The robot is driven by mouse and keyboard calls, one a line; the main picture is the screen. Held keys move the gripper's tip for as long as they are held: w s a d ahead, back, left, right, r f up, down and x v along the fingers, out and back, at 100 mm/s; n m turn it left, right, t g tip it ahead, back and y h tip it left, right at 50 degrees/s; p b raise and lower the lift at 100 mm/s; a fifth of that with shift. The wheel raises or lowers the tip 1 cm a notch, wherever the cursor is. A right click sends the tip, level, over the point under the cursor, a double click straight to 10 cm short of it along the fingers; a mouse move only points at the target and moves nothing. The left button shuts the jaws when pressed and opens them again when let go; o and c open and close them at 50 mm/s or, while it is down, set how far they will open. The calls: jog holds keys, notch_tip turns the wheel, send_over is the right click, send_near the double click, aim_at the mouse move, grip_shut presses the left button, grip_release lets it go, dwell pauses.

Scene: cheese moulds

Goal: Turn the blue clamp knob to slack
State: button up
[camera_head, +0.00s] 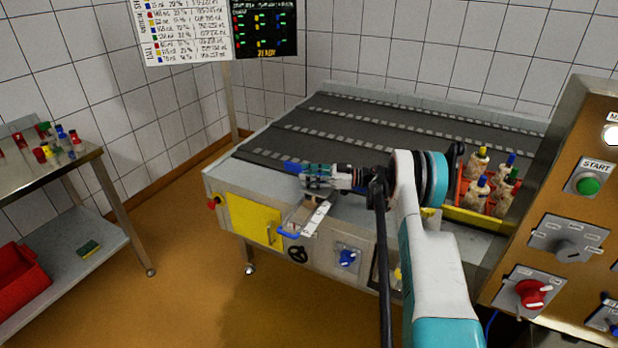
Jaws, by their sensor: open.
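A blue knob (347,257) sits on a grey plate on the front face of the grey bench (222,184); its dial marks are too small to read. My gripper (305,174) points left over the bench's front edge, above and left of this knob and apart from it. My gripper is open. A small blue piece (293,168) shows at its fingertips; I cannot tell whether they touch it. A blue lever (288,232) sticks out at the front edge, below my gripper. Another blue knob (613,327) is partly cut off on the right panel.
A black handwheel (298,254) and a yellow panel (250,219) are on the bench front. An orange crate (466,190) with several capped bottles stands at the bench's right. A control panel (560,200) with a red knob (531,292) rises at right. Open floor lies left.

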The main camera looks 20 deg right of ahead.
notch_tip(320, 180, up, 9)
dwell(0.4)
jog(key=shift+r, duration=0.1)
